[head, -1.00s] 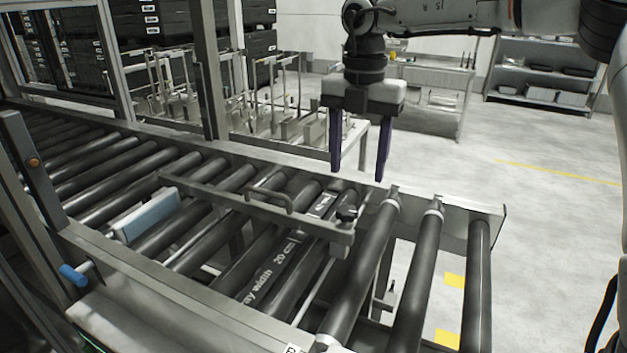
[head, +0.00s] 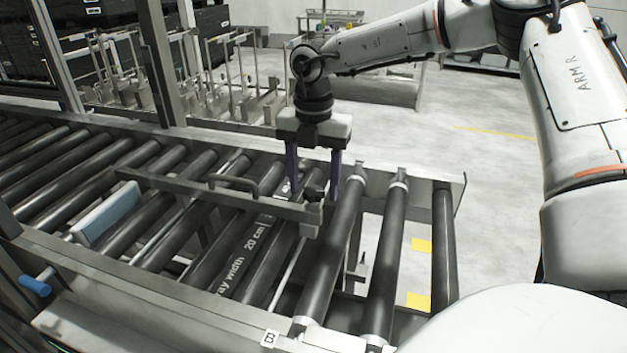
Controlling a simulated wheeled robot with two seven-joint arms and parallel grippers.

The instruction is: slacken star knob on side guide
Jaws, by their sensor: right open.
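The side guide (head: 215,194) is a grey metal bar with a black handle, lying across the roller conveyor. The small dark star knob (head: 312,194) sits on top of the guide's right end. My right gripper (head: 314,190) is open, pointing down, with its two dark purple fingers apart. In the picture the knob shows between the fingertips. I cannot tell whether either finger touches it. My left gripper is not in view.
Dark rollers (head: 386,260) run along the conveyor, one marked "20 cm". A blue-faced block (head: 106,214) lies at the left, near a blue-handled lever (head: 36,286). Wire racks (head: 215,95) stand behind. Open floor (head: 500,165) lies to the right.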

